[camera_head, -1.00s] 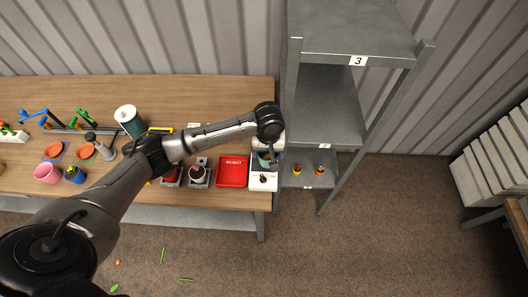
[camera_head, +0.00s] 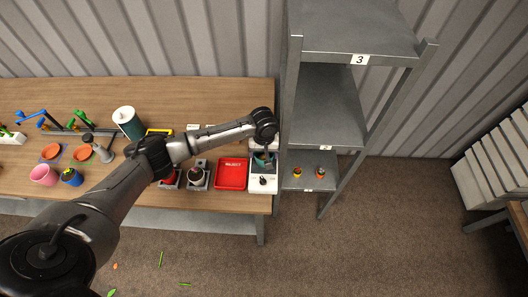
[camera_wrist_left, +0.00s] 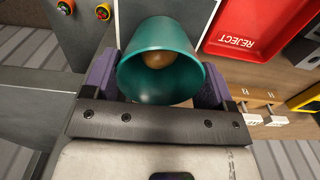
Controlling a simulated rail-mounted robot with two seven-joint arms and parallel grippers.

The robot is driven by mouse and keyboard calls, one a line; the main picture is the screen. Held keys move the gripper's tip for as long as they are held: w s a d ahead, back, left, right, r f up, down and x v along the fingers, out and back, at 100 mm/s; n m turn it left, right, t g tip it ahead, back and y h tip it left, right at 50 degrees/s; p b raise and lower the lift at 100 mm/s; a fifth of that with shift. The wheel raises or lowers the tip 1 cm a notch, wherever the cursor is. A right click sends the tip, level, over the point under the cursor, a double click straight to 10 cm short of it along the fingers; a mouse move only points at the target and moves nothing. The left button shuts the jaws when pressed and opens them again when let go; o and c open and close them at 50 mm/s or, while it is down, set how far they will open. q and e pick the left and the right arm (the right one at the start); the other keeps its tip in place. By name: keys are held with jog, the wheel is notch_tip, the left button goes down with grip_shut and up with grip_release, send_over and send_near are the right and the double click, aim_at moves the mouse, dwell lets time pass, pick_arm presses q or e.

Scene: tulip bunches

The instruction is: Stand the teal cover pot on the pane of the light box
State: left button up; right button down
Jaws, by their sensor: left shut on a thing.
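The teal cover pot (camera_wrist_left: 160,75) is between the purple fingers of my left gripper (camera_wrist_left: 158,82) in the left wrist view. The gripper is shut on it. I look into its open mouth, and a brown round patch shows inside. In the head view the pot (camera_head: 262,160) is partly hidden under my left wrist. The light box (camera_head: 263,186), white with a black knob, stands at the table's right end. The pot is over its rear part; I cannot tell if it touches the pane, which is mostly hidden. My right gripper is not in view.
A red REJECT tray (camera_head: 231,173) lies just left of the light box. A grey shelf rack (camera_head: 325,110) stands close on the right, with two small pots on its lowest shelf. A teal-and-white canister (camera_head: 128,122) and other pots stand farther left.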

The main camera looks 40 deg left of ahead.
pick_arm(q)
jog(key=o, duration=0.6)
jog(key=shift+f, duration=0.1)
jog(key=shift+c, duration=0.2)
jog(key=o, duration=0.4)
jog(key=shift+c, duration=0.2)
